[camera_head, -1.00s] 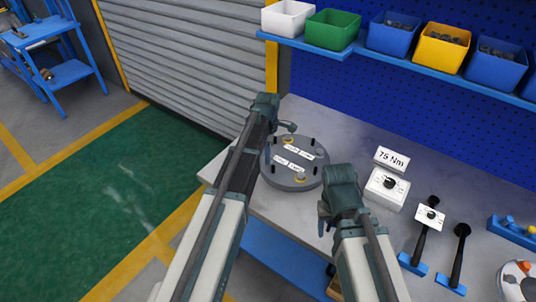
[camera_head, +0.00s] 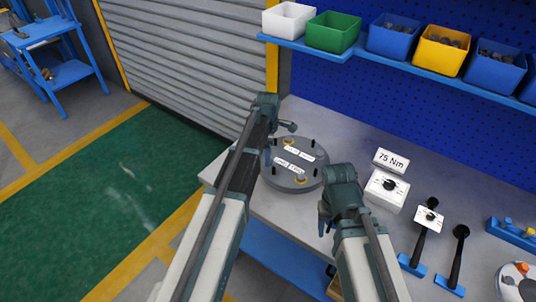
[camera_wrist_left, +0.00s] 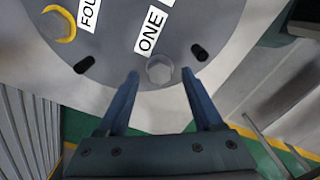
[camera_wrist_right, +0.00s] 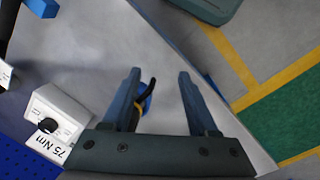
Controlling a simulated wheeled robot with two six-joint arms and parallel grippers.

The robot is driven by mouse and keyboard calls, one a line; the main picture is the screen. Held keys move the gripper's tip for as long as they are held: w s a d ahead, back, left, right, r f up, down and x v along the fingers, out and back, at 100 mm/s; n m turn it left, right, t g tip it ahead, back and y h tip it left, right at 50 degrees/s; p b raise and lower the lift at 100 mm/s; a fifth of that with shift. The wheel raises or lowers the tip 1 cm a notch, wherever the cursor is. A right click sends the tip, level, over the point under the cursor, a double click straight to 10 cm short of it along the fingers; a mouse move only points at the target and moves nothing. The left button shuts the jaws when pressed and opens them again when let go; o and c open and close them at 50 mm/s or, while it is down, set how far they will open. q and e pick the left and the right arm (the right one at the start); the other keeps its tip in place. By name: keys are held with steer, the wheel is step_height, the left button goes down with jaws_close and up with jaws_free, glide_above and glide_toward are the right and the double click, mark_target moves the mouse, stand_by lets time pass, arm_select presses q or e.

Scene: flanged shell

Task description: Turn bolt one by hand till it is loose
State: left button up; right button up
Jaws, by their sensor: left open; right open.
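The round grey flanged shell (camera_head: 294,183) sits on the bench, with white labels on its top. In the left wrist view a hex bolt head (camera_wrist_left: 160,70) sits near the plate's edge beside the ONE label (camera_wrist_left: 150,42). My left gripper (camera_wrist_left: 160,75) is open, its fingers pointing at this bolt with one on either side and gaps between. In the head view my left gripper (camera_head: 287,126) is over the shell's far left side. My right gripper (camera_head: 324,218) is open and empty, right of the shell and over the bench; its fingers also show in the right wrist view (camera_wrist_right: 158,75).
Dark studs (camera_wrist_left: 199,52) stand near bolt one, and a yellow-ringed bolt (camera_wrist_left: 58,24) is by the FOUR label. A white box with a dial (camera_head: 386,189) and a 75 Nm sign (camera_head: 391,160) stand right of the shell. Black-handled tools (camera_head: 457,253) stand further right.

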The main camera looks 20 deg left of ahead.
arm_select(q)
step_height(320, 180, up, 13)
steer(key=p, duration=1.2)
steer(key=shift+f, duration=0.15)
steer(key=s+d+f+m+b, duration=0.2)
steer(key=s+d+m, duration=0.2)
steer(key=s+m, duration=0.4)
steer(key=s+d+f+m+b, duration=0.2)
steer(key=s+d+m, duration=0.2)
steer(key=s+m, duration=0.4)
steer(key=s+d+f+m+y+b, duration=0.1)
steer(key=s+d+f+m+b, duration=0.2)
steer(key=s+d+m, duration=0.2)
steer(key=s+m, duration=0.2)
steer(key=m, duration=0.1)
steer(key=shift+s, duration=0.4)
